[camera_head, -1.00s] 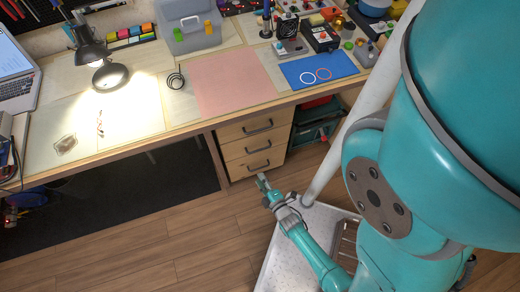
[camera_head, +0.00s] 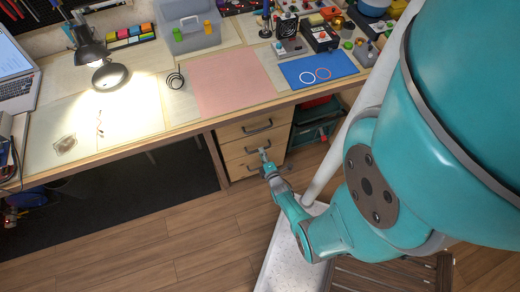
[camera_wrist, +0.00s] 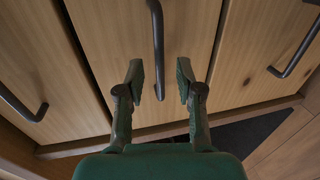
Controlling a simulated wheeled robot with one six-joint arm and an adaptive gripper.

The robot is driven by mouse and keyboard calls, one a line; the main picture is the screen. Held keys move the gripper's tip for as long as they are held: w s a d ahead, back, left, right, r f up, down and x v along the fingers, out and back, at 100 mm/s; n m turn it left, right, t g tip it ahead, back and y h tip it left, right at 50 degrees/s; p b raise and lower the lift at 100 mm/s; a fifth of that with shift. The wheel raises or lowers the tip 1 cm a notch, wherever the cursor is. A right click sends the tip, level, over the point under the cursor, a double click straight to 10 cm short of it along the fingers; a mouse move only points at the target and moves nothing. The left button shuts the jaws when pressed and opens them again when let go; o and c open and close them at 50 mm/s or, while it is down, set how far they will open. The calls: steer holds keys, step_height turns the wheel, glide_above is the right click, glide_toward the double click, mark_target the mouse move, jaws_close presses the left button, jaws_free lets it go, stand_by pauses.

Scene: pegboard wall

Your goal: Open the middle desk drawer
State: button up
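The wooden drawer unit has three stacked, closed drawers under the desk. The middle drawer (camera_head: 236,150) is partly covered by my gripper (camera_head: 263,156) in the head view. In the wrist view the drawers look turned sideways, and the middle drawer (camera_wrist: 110,35) is the central panel. Its dark bar handle (camera_wrist: 157,45) runs between the fingertips of my gripper (camera_wrist: 160,75). The fingers are apart, one on each side of the handle, with gaps showing. I cannot tell whether the fingertips reach around the bar's depth.
The top drawer handle (camera_head: 257,126) is just above, and the bottom drawer (camera_head: 240,170) just below. The desk edge (camera_head: 180,126) overhangs the drawers. A green bin (camera_head: 318,122) stands to their right. Wooden floor (camera_head: 215,225) is clear in front.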

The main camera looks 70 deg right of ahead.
steer(key=shift+x, duration=1.8)
steer(key=shift+c, duration=0.2)
jaws_close()
